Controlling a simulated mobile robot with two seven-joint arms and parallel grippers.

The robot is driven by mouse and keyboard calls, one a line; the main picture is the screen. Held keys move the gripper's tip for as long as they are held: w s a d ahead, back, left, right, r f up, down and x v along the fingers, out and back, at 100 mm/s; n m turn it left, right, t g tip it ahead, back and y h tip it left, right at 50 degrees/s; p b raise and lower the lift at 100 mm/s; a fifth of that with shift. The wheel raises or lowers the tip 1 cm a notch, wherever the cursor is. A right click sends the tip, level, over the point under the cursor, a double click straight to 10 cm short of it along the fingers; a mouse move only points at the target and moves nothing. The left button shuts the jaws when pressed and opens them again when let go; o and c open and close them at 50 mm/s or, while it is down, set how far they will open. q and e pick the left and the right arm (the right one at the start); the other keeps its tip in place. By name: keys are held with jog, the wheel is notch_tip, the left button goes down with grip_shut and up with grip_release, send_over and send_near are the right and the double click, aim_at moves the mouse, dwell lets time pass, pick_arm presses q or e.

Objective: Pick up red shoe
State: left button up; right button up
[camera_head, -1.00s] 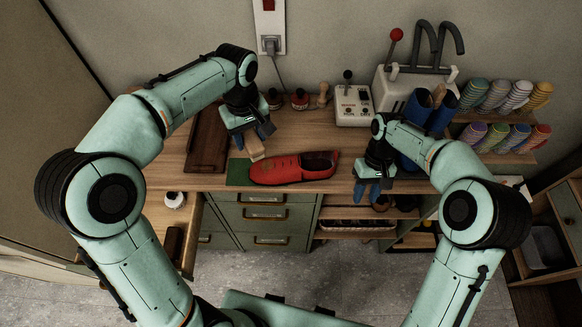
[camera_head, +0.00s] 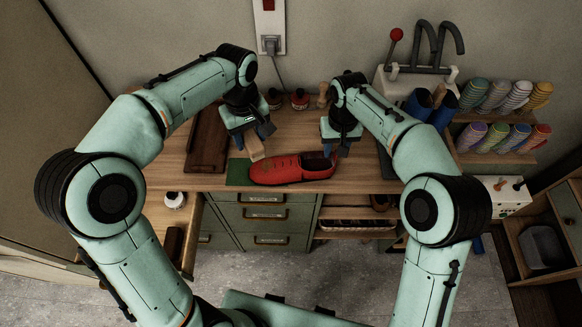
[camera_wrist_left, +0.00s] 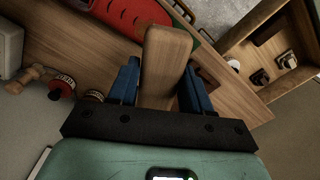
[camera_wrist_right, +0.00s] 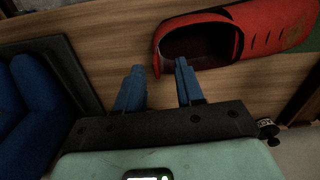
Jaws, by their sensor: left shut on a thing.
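The red shoe (camera_head: 285,170) lies on the wooden bench, partly over a green mat (camera_head: 238,172), with its heel to the right. My left gripper (camera_head: 252,143) is shut on a wooden piece (camera_wrist_left: 166,60), whose free end points towards the shoe's toe end. My right gripper (camera_head: 337,152) is open at the shoe's heel. In the right wrist view its fingers (camera_wrist_right: 158,85) are apart, one appearing over the shoe opening (camera_wrist_right: 200,45) and the other outside the heel. Whether they touch the shoe I cannot tell.
A dark brown tray (camera_head: 207,140) lies left of the mat. An open drawer (camera_head: 196,232) is below at the left.

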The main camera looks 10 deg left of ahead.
aim_at(335, 159)
jog(key=shift+d+f, duration=0.2)
jog(key=shift+f, duration=2.55)
grip_shut()
